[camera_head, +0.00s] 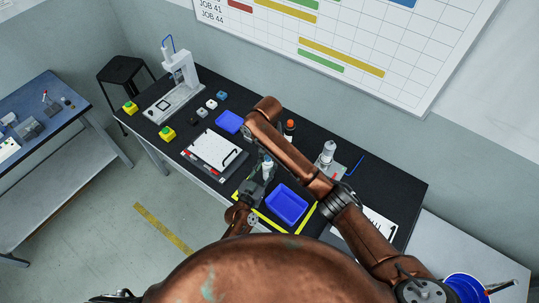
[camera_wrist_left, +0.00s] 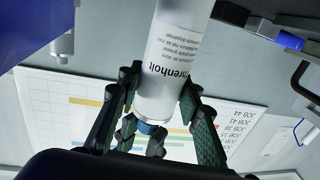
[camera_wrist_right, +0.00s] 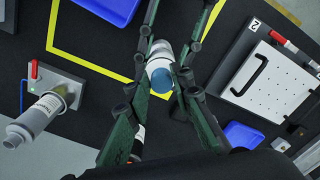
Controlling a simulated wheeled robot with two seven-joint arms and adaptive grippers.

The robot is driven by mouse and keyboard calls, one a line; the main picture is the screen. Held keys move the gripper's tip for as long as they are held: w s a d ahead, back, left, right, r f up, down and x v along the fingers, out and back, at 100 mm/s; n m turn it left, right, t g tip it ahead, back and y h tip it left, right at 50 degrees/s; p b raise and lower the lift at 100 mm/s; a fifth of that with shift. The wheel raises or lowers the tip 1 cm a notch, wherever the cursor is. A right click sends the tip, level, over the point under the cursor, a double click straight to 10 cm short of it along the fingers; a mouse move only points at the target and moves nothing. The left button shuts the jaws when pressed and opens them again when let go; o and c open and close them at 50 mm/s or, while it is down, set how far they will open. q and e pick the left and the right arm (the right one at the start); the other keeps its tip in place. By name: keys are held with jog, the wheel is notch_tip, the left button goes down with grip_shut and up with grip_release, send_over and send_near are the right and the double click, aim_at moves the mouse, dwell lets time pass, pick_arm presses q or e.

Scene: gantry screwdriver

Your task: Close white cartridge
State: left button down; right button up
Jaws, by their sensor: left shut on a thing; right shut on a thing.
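The white cartridge (camera_wrist_left: 170,60) is a translucent printed cylinder, upside down in the left wrist view. My left gripper (camera_wrist_left: 165,105) is shut on its body near the end with the blue cap (camera_wrist_left: 147,128). The blue cap also shows end-on in the right wrist view (camera_wrist_right: 160,85), between the fingers of my right gripper (camera_wrist_right: 163,72), which is shut on it. The cap sits at the cartridge's end; whether it is fully seated I cannot tell. In the head view the cartridge (camera_head: 267,169) is above the black table, with my right arm reaching over from the right.
A blue bin (camera_head: 287,204) stands inside yellow tape close by. A white board with a handle (camera_head: 215,154) lies to the left and a blue tray (camera_head: 229,122) behind. Another cartridge (camera_head: 328,152) stands on a fixture to the right. An orange-capped bottle (camera_head: 290,126) is behind my right arm.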

jog(key=m, duration=0.5)
jog(key=shift+s+a, duration=0.1)
jog(key=shift+a, duration=0.3)
jog(key=m, duration=0.8)
jog(key=shift+a, duration=0.15)
jog(key=m, duration=0.4)
jog(key=shift+w, duration=0.4)
jog(key=o, duration=0.8)
jog(key=shift+c, duration=0.2)
jog(key=shift+d, duration=0.2)
